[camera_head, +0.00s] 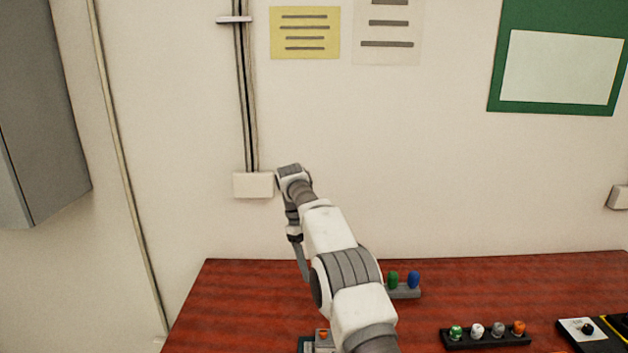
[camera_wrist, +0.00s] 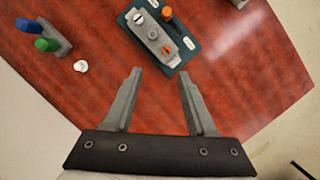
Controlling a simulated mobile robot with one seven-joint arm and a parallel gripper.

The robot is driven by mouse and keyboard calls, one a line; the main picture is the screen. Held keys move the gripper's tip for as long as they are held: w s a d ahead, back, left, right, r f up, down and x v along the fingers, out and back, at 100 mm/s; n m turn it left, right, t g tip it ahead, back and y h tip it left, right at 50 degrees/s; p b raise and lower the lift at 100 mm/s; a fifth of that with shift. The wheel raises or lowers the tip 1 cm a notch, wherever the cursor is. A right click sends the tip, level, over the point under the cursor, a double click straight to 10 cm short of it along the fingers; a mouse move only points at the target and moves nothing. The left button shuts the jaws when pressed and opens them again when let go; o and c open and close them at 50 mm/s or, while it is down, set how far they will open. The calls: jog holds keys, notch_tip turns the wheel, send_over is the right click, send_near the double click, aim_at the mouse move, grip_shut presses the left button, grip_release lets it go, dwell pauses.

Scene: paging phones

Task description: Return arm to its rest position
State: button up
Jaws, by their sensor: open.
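My gripper (camera_wrist: 159,73) is open and empty in the wrist view, its two grey fingers apart over the red-brown wooden table (camera_wrist: 235,70). In the head view my arm reaches up and forward from the bottom, and my gripper (camera_head: 302,265) hangs down from its far end near the table's back left. A dark green panel (camera_wrist: 183,53) with an orange knob (camera_wrist: 167,13) and white fittings lies beyond the fingertips. In the head view only a piece of it shows, with its orange knob (camera_head: 323,335), because my arm hides the rest.
A grey block (camera_head: 405,293) holds green and blue pegs. A small white piece (camera_wrist: 80,66) lies near it. A black rack (camera_head: 487,340) with several coloured knobs and a black-and-white device (camera_head: 582,337) stand at right. A wall (camera_head: 440,180) and white box (camera_head: 253,185) are behind my arm.

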jog(key=s+d+r+m+t+y, duration=0.1)
jog(key=s+d+r, duration=0.1)
jog(key=r, duration=0.4)
jog(key=s+d+r+m+t, duration=0.1)
jog(key=s+d+r, duration=0.1)
jog(key=r, duration=0.5)
jog(key=s+d+r+m+t, duration=0.2)
jog(key=s+d+r, duration=0.3)
jog(key=s+r, duration=0.4)
jog(key=s+d+f+m+t, duration=0.1)
jog(key=s+f, duration=0.1)
jog(key=s, duration=0.6)
jog(key=s+d+f+m+t+y, duration=0.1)
jog(key=s+d+f+m, duration=0.1)
jog(key=s, duration=0.7)
jog(key=s+d+f+m+t, duration=0.1)
jog(key=s+d+f+t, duration=0.1)
jog(key=s, duration=0.6)
jog(key=shift+s+f+y, duration=0.3)
jog(key=shift+f, duration=0.3)
jog(key=shift+s, duration=0.1)
